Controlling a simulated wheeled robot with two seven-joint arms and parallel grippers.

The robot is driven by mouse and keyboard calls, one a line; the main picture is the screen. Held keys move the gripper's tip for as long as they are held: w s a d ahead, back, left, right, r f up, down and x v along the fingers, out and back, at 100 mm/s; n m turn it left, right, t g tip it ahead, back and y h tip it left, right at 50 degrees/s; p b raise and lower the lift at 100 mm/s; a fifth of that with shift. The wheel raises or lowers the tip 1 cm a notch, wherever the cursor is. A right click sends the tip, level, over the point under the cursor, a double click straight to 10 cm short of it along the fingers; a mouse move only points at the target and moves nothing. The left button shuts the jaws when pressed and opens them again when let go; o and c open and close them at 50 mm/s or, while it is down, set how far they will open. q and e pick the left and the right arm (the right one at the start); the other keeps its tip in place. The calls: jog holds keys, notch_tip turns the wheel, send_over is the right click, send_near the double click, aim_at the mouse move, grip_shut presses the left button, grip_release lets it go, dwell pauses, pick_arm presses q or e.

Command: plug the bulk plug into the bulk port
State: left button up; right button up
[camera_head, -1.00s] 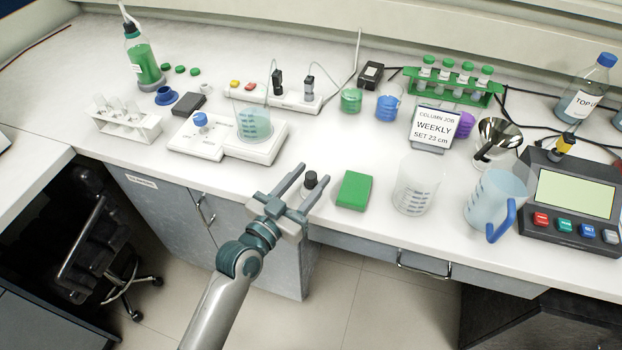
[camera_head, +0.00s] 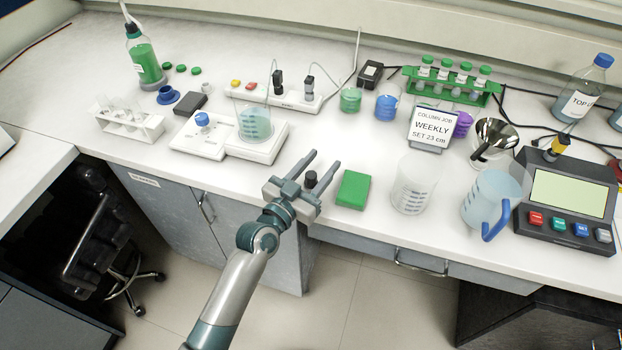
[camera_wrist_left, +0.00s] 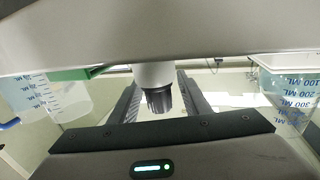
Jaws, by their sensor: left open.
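My left gripper (camera_head: 325,159) is open over the front edge of the bench. A small upright object with a black top (camera_head: 311,179) stands between its fingers. In the left wrist view a pale cylinder with a dark ribbed end (camera_wrist_left: 158,100) shows between the fingers, which are apart. No label marks a bulk plug or bulk port, so I cannot tell which things they are. Dark plugs (camera_head: 278,82) and (camera_head: 309,88) stand in the white power strip (camera_head: 262,96). My right gripper is out of view.
A green block (camera_head: 353,190) lies just right of my gripper. A clear beaker (camera_head: 412,190) and a blue-handled jug (camera_head: 488,198) stand further right. A beaker of liquid (camera_head: 254,124) stands on a white stirrer plate (camera_head: 268,147) behind left. Bench between gripper and strip is clear.

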pick_arm(q)
grip_shut()
jog(key=shift+r, duration=0.15)
dwell(0.4)
jog(key=shift+r+p, duration=0.9)
jog(key=shift+p, duration=0.15)
jog(key=s+d+r+p, duration=0.6)
jog(key=d+r+p, duration=0.3)
jog(key=d+p, duration=0.1)
jog(key=shift+s, duration=0.1)
